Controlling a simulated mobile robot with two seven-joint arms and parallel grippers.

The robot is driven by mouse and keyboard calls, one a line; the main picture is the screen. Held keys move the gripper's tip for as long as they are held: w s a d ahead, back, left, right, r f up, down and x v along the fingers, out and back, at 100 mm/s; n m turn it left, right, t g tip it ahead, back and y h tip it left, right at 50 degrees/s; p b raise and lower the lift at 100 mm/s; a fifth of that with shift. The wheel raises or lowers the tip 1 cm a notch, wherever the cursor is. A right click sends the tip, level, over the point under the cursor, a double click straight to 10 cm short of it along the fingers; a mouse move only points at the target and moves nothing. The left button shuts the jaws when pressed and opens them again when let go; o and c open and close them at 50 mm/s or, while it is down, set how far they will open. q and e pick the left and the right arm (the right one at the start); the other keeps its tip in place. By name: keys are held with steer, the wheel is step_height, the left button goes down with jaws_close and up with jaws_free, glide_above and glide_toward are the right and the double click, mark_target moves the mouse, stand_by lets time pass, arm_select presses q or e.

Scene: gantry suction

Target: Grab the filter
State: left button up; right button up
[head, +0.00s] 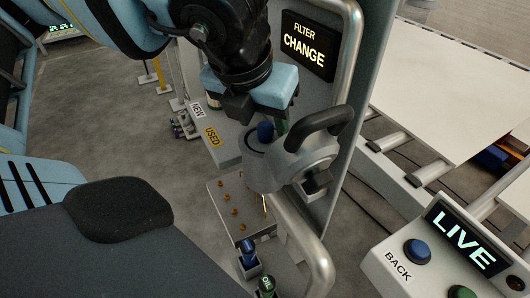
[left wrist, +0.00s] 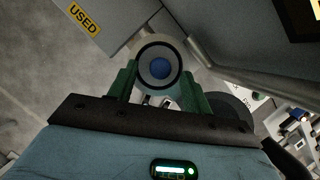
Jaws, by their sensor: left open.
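What looks like the filter is a round piece with a blue centre inside pale and dark rings (left wrist: 159,68). It stands ahead of my left gripper in the left wrist view. In the head view its blue top (head: 265,131) shows just below the jaws, and its lower body is partly hidden. My left gripper (head: 262,120) is open above it. In the left wrist view the two green fingers (left wrist: 159,82) stand apart on either side of the round piece. I cannot tell whether they touch it. My right gripper is not in view.
A grey housing with a black handle (head: 320,120) stands close right of my left gripper. A "FILTER CHANGE" sign (head: 309,45) is on the panel behind. A "USED" label (head: 212,136) and a "NEW" label (head: 197,109) lie left. A control box (head: 385,262) is at lower right.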

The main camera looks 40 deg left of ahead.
arm_select(q)
steer(key=shift+w+f, duration=0.2)
steer(key=shift+f, duration=0.25)
steer(key=shift+c, duration=0.2)
jaws_close()
